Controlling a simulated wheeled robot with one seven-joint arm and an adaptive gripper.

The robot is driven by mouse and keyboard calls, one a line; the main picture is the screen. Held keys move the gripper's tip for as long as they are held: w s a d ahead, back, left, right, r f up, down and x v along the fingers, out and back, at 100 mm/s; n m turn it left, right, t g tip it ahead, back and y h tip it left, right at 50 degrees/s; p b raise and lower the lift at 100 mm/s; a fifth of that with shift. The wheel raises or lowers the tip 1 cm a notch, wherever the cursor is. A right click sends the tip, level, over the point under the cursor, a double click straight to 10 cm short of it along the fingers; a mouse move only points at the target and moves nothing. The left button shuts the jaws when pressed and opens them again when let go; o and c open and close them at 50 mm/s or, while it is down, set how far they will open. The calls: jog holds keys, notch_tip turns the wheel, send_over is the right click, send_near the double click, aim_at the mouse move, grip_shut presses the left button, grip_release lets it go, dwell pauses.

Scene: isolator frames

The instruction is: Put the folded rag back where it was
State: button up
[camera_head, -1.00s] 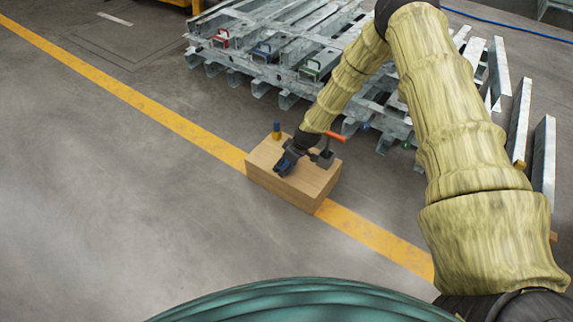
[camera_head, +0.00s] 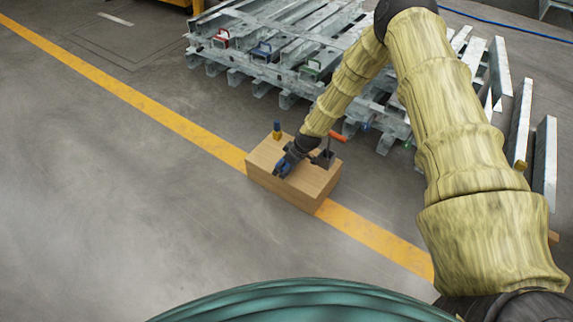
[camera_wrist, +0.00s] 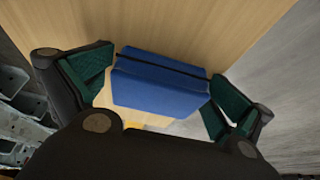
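The folded rag (camera_wrist: 160,85) is blue with a dark stripe across it. In the wrist view it is over the wooden box top, between the two green-padded fingers of my gripper (camera_wrist: 163,75). The fingers are spread wide, one at each end of the rag. Pale wood shows in a narrow gap on the left; whether the tips touch the rag is unclear. In the head view my gripper (camera_head: 283,167) is low over the light wooden box (camera_head: 315,185), with blue showing at its tip. The arm partly hides the box top.
A dark item with an orange handle (camera_head: 325,155) is beside my wrist on the box. Steel frames (camera_head: 270,60) with coloured clamps lie behind. The floor at left is clear, crossed by a yellow line.

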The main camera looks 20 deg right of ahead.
jog(key=shift+r, duration=0.15)
jog(key=shift+r, duration=0.35)
jog(key=p+v, duration=0.5)
jog(key=v, duration=0.7)
jog(key=shift+r, duration=0.25)
jog(key=s+a+f+m+g, duration=0.1)
jog(key=s+a+f, duration=0.15)
jog(key=s, duration=0.55)
jog(key=s+a+f+m+h, duration=0.15)
jog(key=s+f, duration=0.25)
jog(key=s, duration=0.4)
jog(key=s+a+f+m+g, duration=0.1)
jog(key=s+f+m, duration=0.15)
jog(key=s, duration=0.65)
jog(key=s+d+r+m, duration=0.1)
jog(key=s, duration=0.9)
jog(key=s+r+m+g+h, duration=0.1)
jog(key=s+m, duration=0.1)
jog(key=s, duration=0.7)
jog(key=shift+s+d, duration=0.35)
jog(key=shift+d, duration=0.05)
